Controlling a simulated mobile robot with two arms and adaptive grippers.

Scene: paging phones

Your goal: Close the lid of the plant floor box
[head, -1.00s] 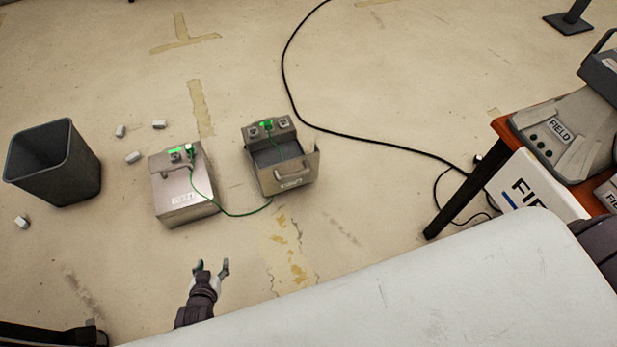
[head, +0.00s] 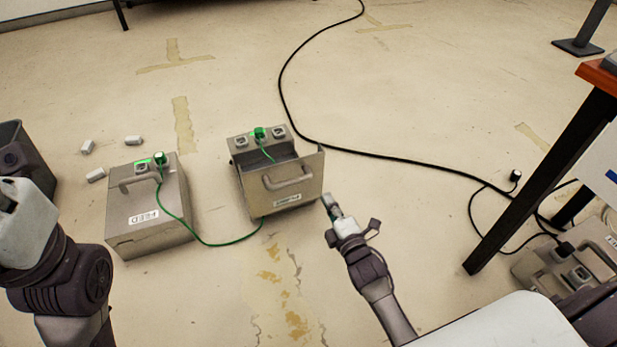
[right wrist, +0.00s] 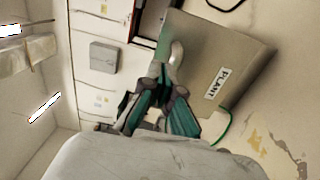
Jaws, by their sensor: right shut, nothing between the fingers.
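The plant floor box (head: 237,185) stands open on the floor in the middle of the head view. Its lid (head: 306,172) is tilted up on the near side, with a curved handle and a label. In the right wrist view the lid (right wrist: 240,60) fills the upper right and its label reads PLANT. My right gripper (head: 330,203) is shut and empty, just right of the lid's lower right corner. In the right wrist view its fingers (right wrist: 160,90) are close to the handle; I cannot tell whether they touch. Part of my left arm shows at the left; its fingers are not visible.
A closed box (head: 150,225) labelled FEED stands to the left, joined to the plant box by a green cable (head: 215,243). A bin (head: 35,165) is at far left. A black cable (head: 400,160) crosses the floor to the table leg (head: 530,190) at right.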

